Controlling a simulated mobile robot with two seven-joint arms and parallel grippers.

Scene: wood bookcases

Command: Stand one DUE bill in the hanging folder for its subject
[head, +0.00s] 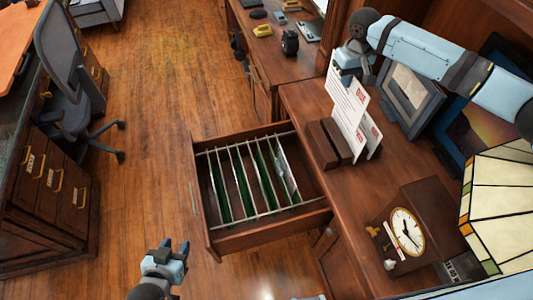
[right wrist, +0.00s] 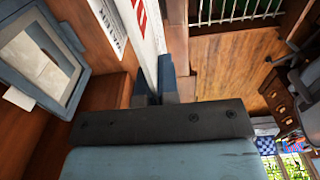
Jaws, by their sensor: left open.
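White bills with red DUE marks (head: 348,110) stand in a dark wooden holder (head: 318,145) on the desk; some overlap. My right gripper (head: 345,68) is at the top of the tallest bill. In the right wrist view its fingertips (right wrist: 156,82) are close together beside a white bill (right wrist: 150,28); whether they grip it I cannot tell. An open drawer (head: 270,238) holds several green hanging folders (head: 243,185) on metal rails, with pale paper showing in the rightmost ones. Folder labels are too small to read. My left gripper (head: 174,250) is open and empty, below and left of the drawer.
A clock (head: 407,230) in a wooden case and a stained-glass lamp (head: 500,200) stand at the right of the desk. Picture frames (head: 408,95) stand behind the bills. An office chair (head: 70,90) and a cabinet (head: 45,190) are at left. Floor left of the drawer is clear.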

